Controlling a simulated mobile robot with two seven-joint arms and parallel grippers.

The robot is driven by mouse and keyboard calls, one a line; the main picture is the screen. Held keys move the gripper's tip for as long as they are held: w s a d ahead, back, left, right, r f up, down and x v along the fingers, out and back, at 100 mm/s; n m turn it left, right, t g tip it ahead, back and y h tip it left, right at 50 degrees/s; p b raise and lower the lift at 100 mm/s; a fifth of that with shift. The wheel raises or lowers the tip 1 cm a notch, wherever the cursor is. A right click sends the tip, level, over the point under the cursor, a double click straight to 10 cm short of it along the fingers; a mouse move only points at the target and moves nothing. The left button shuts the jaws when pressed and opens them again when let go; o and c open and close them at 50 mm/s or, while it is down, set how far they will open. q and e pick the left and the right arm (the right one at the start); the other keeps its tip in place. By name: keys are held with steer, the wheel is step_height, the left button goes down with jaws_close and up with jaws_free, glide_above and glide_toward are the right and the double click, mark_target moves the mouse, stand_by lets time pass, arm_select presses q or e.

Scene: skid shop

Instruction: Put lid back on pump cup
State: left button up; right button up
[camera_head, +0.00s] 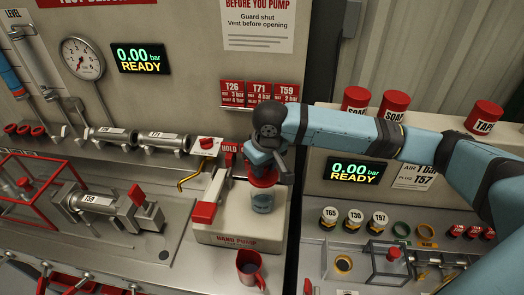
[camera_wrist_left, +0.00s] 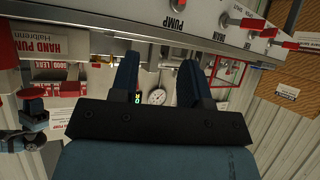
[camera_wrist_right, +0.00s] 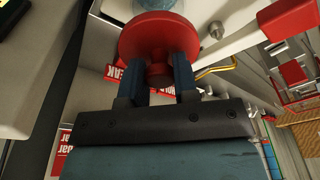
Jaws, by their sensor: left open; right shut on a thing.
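The red pump-cup lid (camera_head: 264,180) is a round disc with a knob. My right gripper (camera_head: 268,160) is shut on the lid's knob, which shows between the fingers in the right wrist view, with the lid's disc (camera_wrist_right: 160,35) beyond them. The pale blue clear cup (camera_head: 262,199) stands upright on the hand pump (camera_head: 222,226). The lid is at or just above the cup's top; I cannot tell whether they touch. The cup's rim is mostly hidden. My left gripper (camera_wrist_left: 157,78) is open and empty in the left wrist view, and out of the head view.
The hand pump's red-tipped lever (camera_head: 205,210) lies left of the cup. A red jug (camera_head: 250,268) stands in front of the pump. A red guard frame (camera_head: 38,195) is at the left. Several capped jars (camera_head: 355,218) and rings are on the right bench.

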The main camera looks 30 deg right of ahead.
steer(key=shift+w, duration=0.1)
steer(key=shift+f+b, duration=0.25)
steer(key=shift+b, duration=0.2)
steer(key=shift+s+a+f+b, duration=0.1)
steer(key=shift+s+f+b, duration=0.15)
steer(key=shift+f+b, duration=0.4)
steer(key=shift+w+f+b, duration=0.1)
steer(key=shift+f+b, duration=0.4)
steer(key=shift+b, duration=0.5)
steer(key=shift+f+b, duration=0.65)
steer(key=shift+b, duration=0.2)
steer(key=shift+f, duration=0.15)
arm_select(q)
steer(key=shift+s+d+f, duration=0.15)
steer(key=shift+f, duration=1.25)
steer(key=shift+s+d+f, duration=0.1)
steer(key=shift+f, duration=1.3)
arm_select(e)
steer(key=shift+f, duration=0.9)
arm_select(q)
steer(key=shift+r+p, duration=1.25)
steer(key=shift+p, duration=0.2)
